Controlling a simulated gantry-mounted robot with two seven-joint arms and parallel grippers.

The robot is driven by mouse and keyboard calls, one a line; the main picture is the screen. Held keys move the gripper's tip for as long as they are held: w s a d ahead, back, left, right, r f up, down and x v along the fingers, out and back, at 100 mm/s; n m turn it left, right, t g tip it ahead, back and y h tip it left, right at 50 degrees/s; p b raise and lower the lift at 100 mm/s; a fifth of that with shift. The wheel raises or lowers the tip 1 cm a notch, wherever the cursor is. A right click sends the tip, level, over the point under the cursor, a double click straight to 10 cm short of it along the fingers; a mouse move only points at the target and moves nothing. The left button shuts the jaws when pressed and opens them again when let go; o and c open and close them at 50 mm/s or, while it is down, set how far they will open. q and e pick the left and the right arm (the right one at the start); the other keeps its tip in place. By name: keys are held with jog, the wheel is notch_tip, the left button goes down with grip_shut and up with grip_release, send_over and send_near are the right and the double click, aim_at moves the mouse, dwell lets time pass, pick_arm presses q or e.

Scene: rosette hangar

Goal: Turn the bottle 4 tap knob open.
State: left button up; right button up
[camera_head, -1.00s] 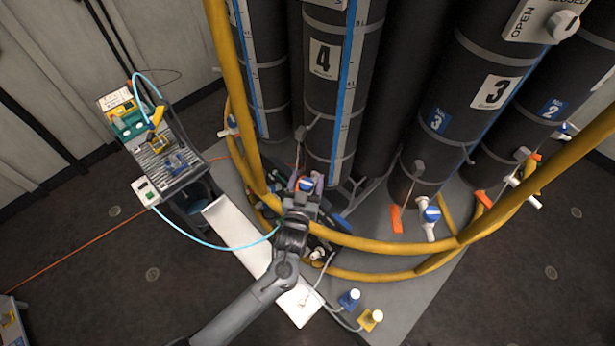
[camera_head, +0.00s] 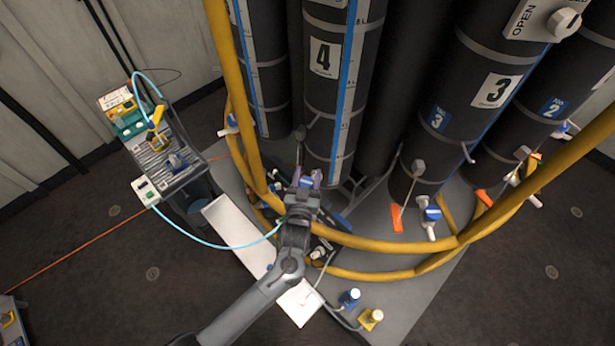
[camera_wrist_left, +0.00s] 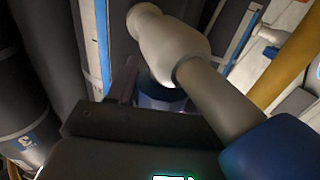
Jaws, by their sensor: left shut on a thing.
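Bottle 4 (camera_head: 347,135) is a tall dark cylinder with a white "4" label and a blue scale strip. It stands behind the yellow rail. My left gripper (camera_head: 307,181) is at the foot of bottle 4, shut on the blue tap knob (camera_head: 306,183). In the left wrist view, part of the blue knob (camera_wrist_left: 160,97) shows beside a dark finger, below a pale tap body (camera_wrist_left: 168,48). The fingers hide much of the knob, so I cannot tell its exact turn. My right gripper is not in view.
The yellow rail (camera_head: 370,243) curves in front of the bottles, close to my left wrist. Bottle 3 (camera_head: 480,75) has its own blue-knobbed tap (camera_head: 432,214). A cart with tools (camera_head: 165,160) stands at left, its light-blue hose (camera_head: 200,240) passing toward my arm.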

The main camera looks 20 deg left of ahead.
pick_arm(q)
jog(key=shift+f+n+y+b, duration=0.15)
jog(key=shift+n+y+b, duration=0.3)
jog(key=shift+n+y, duration=0.5)
jog(key=shift+a+n+g+y, duration=0.25)
jog(key=shift+g+y, duration=0.25)
jog(key=shift+y, duration=0.35)
jog(key=o, duration=1)
jog(key=shift+c, duration=0.2)
jog(key=shift+r+h, duration=0.2)
jog(key=shift+h, duration=0.1)
